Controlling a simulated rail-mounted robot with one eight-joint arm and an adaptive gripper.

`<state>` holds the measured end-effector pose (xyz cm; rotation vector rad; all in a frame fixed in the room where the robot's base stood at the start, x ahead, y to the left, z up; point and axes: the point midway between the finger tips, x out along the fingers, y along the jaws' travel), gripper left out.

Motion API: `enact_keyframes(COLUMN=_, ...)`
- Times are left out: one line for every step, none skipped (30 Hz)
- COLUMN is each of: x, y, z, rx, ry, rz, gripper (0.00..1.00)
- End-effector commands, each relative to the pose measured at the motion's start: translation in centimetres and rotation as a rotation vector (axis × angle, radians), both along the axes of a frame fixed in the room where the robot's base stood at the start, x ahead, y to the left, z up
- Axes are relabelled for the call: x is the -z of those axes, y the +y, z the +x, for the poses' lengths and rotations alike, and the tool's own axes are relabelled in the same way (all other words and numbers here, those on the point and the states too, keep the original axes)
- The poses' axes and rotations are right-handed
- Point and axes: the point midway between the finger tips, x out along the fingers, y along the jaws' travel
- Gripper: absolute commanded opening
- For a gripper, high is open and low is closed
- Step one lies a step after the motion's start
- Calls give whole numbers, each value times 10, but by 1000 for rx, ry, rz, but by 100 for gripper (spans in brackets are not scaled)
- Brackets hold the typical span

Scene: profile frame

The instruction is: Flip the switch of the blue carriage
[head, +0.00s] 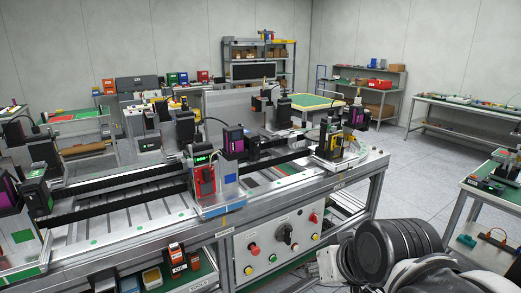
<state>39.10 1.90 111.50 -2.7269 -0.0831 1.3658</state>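The carriage with blue markings (221,205) stands on the profile frame (120,240), left of the picture's middle. It has a light grey body, a blue square on its front plate and blue along its lower edge. A red device (204,181) sits on its left side, with a black unit and a small green display above. I cannot make out the switch or its position at this size. My gripper is not in view; only dark and grey links of my arm show at the bottom right, apart from the carriage.
A green-marked carriage (22,237) stands at the far left, and another with yellow parts (337,148) at the frame's right end. Black cable chains (120,190) run along the frame. A control panel (277,240) with buttons and a knob is below. Side benches (470,110) stand right.

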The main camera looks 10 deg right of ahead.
Motion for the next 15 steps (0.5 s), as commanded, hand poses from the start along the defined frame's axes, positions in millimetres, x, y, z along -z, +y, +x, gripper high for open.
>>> enact_keyframes(x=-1, y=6, z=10, rx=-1, ry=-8, rz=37, gripper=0)
enact_keyframes(x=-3, y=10, z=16, rx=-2, ry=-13, rz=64, gripper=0)
enact_keyframes(x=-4, y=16, z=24, rx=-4, ry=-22, rz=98, gripper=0)
enact_keyframes(x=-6, y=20, z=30, rx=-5, ry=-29, rz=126, gripper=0)
enact_keyframes(x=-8, y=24, z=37, rx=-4, ry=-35, rz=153, gripper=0)
enact_keyframes(x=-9, y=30, z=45, rx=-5, ry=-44, rz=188, gripper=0)
enact_keyframes(x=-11, y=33, z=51, rx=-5, ry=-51, rz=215, gripper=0)
enact_keyframes(x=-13, y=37, z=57, rx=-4, ry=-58, rz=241, gripper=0)
enact_keyframes(x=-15, y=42, z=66, rx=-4, ry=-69, rz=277, gripper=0)
enact_keyframes(x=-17, y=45, z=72, rx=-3, ry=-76, rz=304, gripper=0)
enact_keyframes(x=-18, y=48, z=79, rx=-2, ry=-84, rz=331, gripper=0)
enact_keyframes(x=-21, y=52, z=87, rx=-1, ry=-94, rz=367, gripper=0)
enact_keyframes(x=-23, y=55, z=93, rx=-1, ry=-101, rz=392, gripper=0)
enact_keyframes(x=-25, y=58, z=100, rx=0, ry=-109, rz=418, gripper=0)
enact_keyframes(x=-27, y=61, z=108, rx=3, ry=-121, rz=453, gripper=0)
